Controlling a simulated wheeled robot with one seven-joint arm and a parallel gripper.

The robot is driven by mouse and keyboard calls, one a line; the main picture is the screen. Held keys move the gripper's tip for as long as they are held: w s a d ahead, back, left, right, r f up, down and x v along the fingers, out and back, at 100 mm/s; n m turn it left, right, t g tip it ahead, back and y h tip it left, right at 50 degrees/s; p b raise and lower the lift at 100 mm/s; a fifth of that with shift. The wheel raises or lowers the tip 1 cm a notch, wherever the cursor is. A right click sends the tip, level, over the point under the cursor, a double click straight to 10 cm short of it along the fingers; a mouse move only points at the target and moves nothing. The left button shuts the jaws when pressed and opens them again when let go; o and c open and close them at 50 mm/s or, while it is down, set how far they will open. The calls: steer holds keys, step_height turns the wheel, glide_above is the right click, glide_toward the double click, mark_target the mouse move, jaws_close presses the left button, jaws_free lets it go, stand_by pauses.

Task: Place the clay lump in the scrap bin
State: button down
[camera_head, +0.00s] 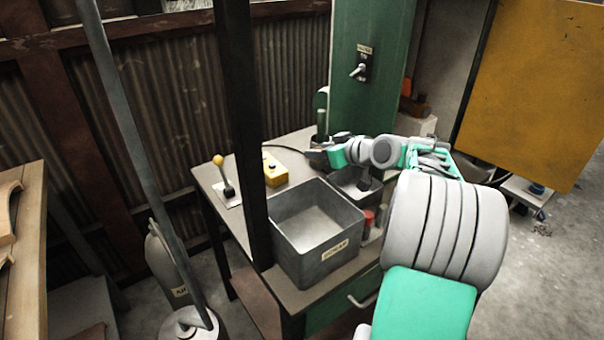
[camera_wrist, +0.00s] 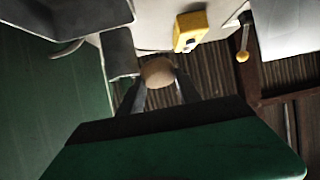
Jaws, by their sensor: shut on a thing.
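The clay lump (camera_wrist: 158,72) is a rounded tan piece in the wrist view. My gripper (camera_wrist: 160,84) is shut on it, with one dark finger on each side. In the head view my gripper (camera_head: 318,154) is above the back of the bench, behind the scrap bin, and the lump cannot be made out there. The scrap bin (camera_head: 338,262) is a grey, open-topped metal box with a label on its front. It stands on the front part of the bench and its visible inside looks empty. The held lump is apart from it.
A black post (camera_head: 243,130) rises close to the bin's left side. A yellow button box (camera_head: 268,166) and a yellow-knobbed lever (camera_head: 226,182) stand on the bench (camera_head: 288,146). A red can (camera_head: 368,222) is right of the bin. A green column (camera_head: 370,60) stands behind.

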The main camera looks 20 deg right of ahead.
steer(key=w+f, duration=0.1)
steer(key=f, duration=0.1)
steer(key=w+a+f, duration=0.1)
steer(key=w+f, duration=0.1)
steer(key=w+a+f, duration=0.1)
steer(key=w, duration=0.1)
steer(key=shift+f+b, duration=0.3)
steer(key=shift+f, duration=0.1)
steer(key=shift+w+a+f, duration=0.1)
steer(key=shift+w+f, duration=0.1)
steer(key=shift+f, duration=1.55)
steer(key=shift+f+b, duration=0.15)
steer(key=shift+b, duration=0.15)
steer(key=c, duration=1.1)
jaws_free()
